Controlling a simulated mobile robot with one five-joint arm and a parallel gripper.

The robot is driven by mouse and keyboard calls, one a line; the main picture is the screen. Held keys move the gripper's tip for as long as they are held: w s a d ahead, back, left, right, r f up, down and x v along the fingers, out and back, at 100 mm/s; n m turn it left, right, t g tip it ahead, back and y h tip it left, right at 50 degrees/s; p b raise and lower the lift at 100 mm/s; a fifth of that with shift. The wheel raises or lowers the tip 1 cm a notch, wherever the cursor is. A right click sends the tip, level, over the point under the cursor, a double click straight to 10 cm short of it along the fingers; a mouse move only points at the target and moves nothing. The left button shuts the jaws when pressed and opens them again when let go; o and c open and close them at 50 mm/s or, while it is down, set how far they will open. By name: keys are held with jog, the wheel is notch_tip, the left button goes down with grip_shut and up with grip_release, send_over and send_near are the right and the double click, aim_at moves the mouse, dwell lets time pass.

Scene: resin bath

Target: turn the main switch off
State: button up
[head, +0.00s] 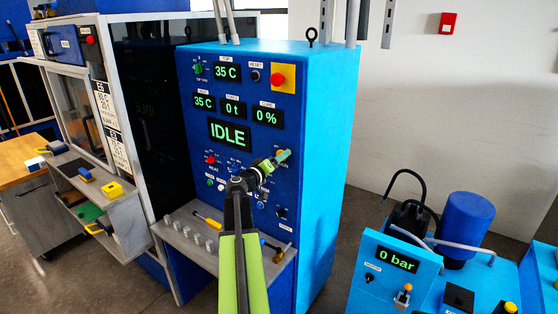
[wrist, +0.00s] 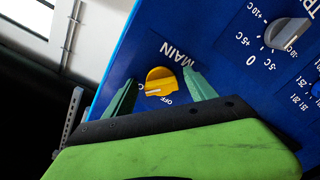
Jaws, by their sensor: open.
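The main switch is a round yellow knob (wrist: 160,80) under the label MAIN, which appears upside down in the wrist view. A white mark on the knob points left, towards a label partly hidden by a finger. The word OFF sits just below the knob. My gripper (wrist: 161,77) is open, with one green finger on each side of the knob. I cannot tell whether either finger touches it.
The blue cabinet (head: 335,120) has a display reading IDLE (head: 230,134) and a red button on a yellow plate (head: 283,77). A grey dial (wrist: 288,34) is right of the switch in the wrist view. A grey shelf (head: 190,250) with small tools juts out below.

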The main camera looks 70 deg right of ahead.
jog(key=c, duration=1.4)
jog(key=shift+n, duration=0.3)
jog(key=shift+a+r+n+p, duration=0.1)
jog(key=shift+r+n+p, duration=0.1)
jog(key=shift+n, duration=4.1)
jog(key=shift+r+n+p, duration=0.1)
jog(key=shift+n+p, duration=0.05)
jog(key=shift+n, duration=4.15)
